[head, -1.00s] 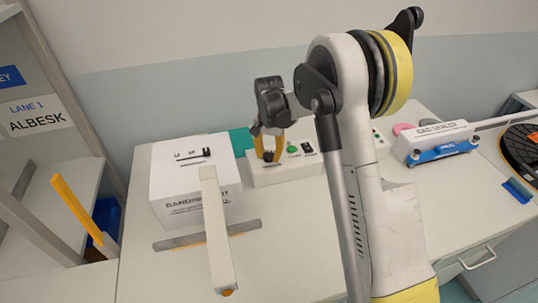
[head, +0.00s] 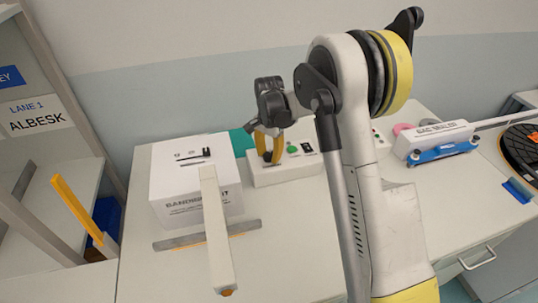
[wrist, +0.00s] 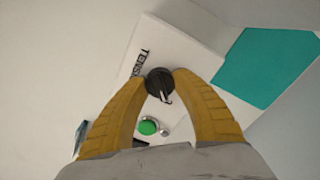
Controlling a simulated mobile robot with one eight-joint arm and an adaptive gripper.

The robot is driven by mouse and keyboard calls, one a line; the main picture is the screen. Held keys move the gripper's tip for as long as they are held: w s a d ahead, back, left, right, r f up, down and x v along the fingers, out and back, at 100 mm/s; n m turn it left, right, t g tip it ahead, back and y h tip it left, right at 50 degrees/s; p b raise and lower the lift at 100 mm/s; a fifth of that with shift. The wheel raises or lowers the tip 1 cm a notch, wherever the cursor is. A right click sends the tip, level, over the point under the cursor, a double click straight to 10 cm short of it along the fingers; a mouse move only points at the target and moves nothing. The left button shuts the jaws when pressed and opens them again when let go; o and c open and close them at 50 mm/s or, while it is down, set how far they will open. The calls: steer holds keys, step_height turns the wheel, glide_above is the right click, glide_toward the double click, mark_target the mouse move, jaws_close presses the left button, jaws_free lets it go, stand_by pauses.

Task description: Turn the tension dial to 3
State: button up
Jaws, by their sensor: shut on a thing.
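The tension dial (wrist: 159,82) is a dark round knob with a pale pointer mark, on a white control box (wrist: 190,45) partly lettered "TENSI". My gripper (wrist: 160,80) has yellow fingers shut on the dial, one on each side. The number the pointer marks cannot be read.
A green button (wrist: 148,127) sits beside the dial, with a small metal part near it. A white banding unit (head: 190,185) with a long pale arm (head: 217,235) stands to the left. A blue-fronted bag sealer (head: 440,147) stands to the right.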

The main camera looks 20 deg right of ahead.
mark_target(269, 153)
steer(key=o, duration=1.2)
step_height(269, 153, up, 12)
